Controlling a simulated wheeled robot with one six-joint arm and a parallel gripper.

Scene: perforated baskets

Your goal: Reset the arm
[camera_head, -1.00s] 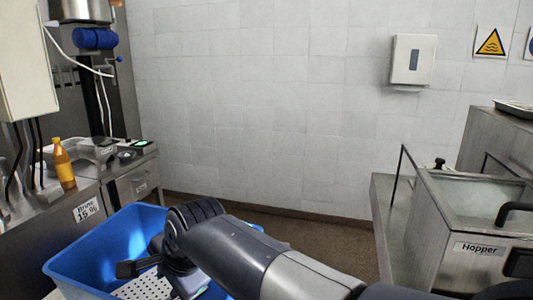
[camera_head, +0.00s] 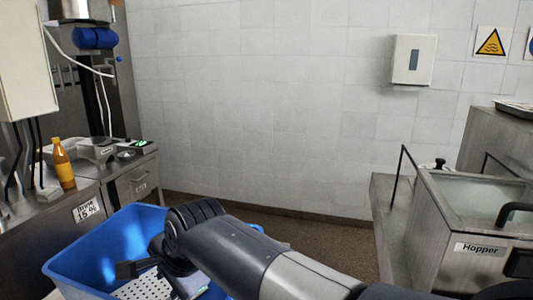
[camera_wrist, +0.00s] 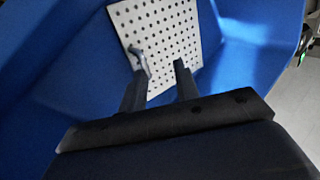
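My gripper (camera_wrist: 162,70) shows in the wrist view with its two dark fingers apart and a gap between them. I see nothing held in the gap. The fingers point down toward a white perforated plate (camera_wrist: 166,22) inside a blue bin (camera_wrist: 62,62). In the head view, my arm reaches left over the blue bin (camera_head: 66,268), and my gripper is inside or just over it, partly hidden by the wrist. Part of the perforated plate (camera_head: 146,287) shows below. I cannot tell whether the fingertips touch the plate.
A steel counter (camera_head: 125,178) with an orange bottle (camera_head: 63,164) stands at left. A steel hopper (camera_head: 455,238) with a glass top stands at right. A tiled wall (camera_head: 260,110) is behind, with a dispenser (camera_head: 412,60). Bare floor (camera_head: 335,245) lies between.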

